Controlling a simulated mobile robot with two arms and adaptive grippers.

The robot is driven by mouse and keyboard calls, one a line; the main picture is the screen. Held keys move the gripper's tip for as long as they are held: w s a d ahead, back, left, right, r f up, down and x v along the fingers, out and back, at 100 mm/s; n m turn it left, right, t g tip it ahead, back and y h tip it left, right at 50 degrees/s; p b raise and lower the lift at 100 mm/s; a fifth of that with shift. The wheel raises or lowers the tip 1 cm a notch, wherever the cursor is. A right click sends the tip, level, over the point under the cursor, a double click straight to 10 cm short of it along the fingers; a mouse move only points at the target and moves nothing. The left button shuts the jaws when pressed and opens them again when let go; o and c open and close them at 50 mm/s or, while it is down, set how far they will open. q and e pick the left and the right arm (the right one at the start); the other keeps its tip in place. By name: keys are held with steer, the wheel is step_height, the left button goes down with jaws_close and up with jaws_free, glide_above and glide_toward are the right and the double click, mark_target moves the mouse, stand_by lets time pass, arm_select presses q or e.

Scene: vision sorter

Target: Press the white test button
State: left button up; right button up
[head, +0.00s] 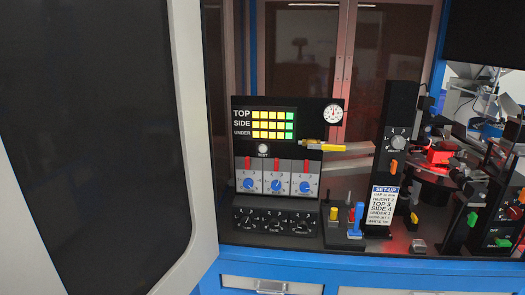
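The white test button (263,148) is a small round white knob on the black control panel (238,142). It sits below a display (268,124) with rows marked TOP, SIDE and UNDER and yellow and green squares. A small label, which seems to read TEST, is just under it. Nothing covers the button. Whether it is pressed in cannot be told. Neither of my grippers is in view.
An open door (90,130) with a dark window fills the left side. Below the button are units with red levers and blue dials (277,186). A yellow-tipped part (320,146) juts out at right. A blue lever (357,215) and set-up card (382,206) stand further right.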

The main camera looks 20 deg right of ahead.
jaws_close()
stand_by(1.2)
